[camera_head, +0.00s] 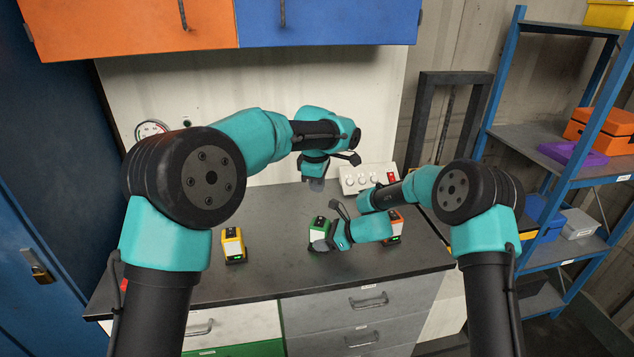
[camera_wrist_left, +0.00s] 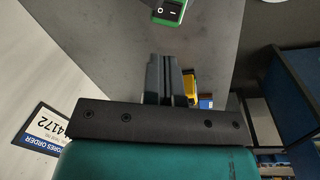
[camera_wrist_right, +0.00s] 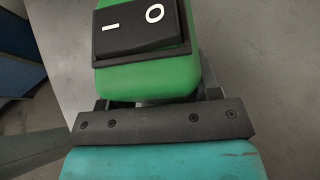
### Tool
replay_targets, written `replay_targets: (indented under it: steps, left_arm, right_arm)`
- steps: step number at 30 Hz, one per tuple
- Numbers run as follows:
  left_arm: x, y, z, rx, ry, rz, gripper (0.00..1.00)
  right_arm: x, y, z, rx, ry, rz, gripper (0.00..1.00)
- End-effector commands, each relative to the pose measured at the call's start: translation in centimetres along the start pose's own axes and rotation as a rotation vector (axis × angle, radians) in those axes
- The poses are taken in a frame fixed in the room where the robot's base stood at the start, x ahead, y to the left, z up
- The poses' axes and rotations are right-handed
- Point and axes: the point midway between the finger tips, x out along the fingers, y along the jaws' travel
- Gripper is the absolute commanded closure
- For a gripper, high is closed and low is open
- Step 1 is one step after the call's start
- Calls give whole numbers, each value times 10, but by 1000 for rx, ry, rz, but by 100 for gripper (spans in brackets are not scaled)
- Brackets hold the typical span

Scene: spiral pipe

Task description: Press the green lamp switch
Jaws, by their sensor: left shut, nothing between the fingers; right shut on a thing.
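The green lamp switch (camera_head: 320,224) stands on the dark worktop near the middle of the head view. Its black rocker, marked with a line and a circle, faces the camera in the right wrist view, above the green body (camera_wrist_right: 150,82). My right gripper (camera_head: 318,245) is shut on the green switch's body; its fingers are mostly hidden. My left gripper (camera_head: 316,184) is shut and empty, pointing down above the worktop behind the switch. In the left wrist view its closed fingers show (camera_wrist_left: 170,75), and the green switch (camera_wrist_left: 170,8) is at the top edge, apart from them.
A yellow switch (camera_head: 233,246) stands to the left on the worktop (camera_head: 270,265). An orange switch (camera_head: 395,226) stands to the right, partly behind my right arm. A white panel with knobs (camera_head: 362,181) is at the back. Wall cabinets (camera_head: 330,22) hang above.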

Motion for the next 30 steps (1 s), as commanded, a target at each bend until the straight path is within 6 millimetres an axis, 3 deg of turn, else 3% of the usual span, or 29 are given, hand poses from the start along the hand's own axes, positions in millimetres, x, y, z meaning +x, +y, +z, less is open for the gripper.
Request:
replay_targets:
  steps: [12, 18, 30]
  left_arm:
    - [72, -1, 0, 0, 0, -3, 100]
    - [99, 0, 0, 0, 0, -1, 100]
    - [109, 0, 0, 0, -1, 1, 100]
  right_arm:
    - [0, 0, 0, 0, 0, 0, 56]
    - [0, 0, 0, 0, 0, 0, 56]
    - [0, 0, 0, 0, 0, 0, 56]
